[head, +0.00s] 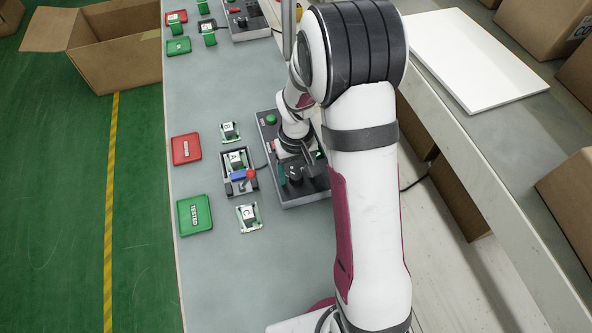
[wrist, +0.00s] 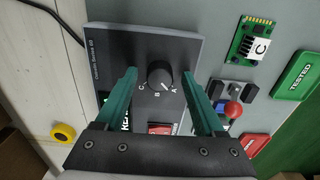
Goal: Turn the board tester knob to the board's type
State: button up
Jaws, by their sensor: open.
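The black knob (wrist: 160,75) sits on the dark tester panel (wrist: 110,45), with the letters C, B and A printed along one side. Its pale mark seems to point toward A, though it is small. My gripper (wrist: 159,72) is open, its green fingertips on either side of the knob with visible gaps. In the head view, my gripper (head: 300,166) is over the tester (head: 310,195), partly hidden by my arm. A board marked A (head: 237,158) sits in the fixture with a blue part and a red ball lever (head: 251,173).
Board B (head: 229,131) and board C (head: 249,218) lie loose beside the fixture. A red tray (head: 186,149) and a green TESTED tray (head: 194,214) lie at the bench's left edge. A green button (head: 271,119) is on the tester. An open carton (head: 110,45) stands at back left.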

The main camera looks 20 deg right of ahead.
aim_at(296, 175)
jog(key=shift+r, duration=0.15)
notch_tip(296, 175, up, 16)
jog(key=shift+f, duration=0.25)
jog(key=s+a+m+y, duration=0.1)
jog(key=s+a+m, duration=0.1)
jog(key=s, duration=0.9)
jog(key=s+a+r+m, duration=0.1)
jog(key=s+a+m, duration=0.2)
jog(key=s, duration=0.9)
jog(key=shift+s+a+r+m+y, duration=0.2)
jog(key=shift+a+r+m+y, duration=0.1)
jog(key=shift+m+y, duration=0.1)
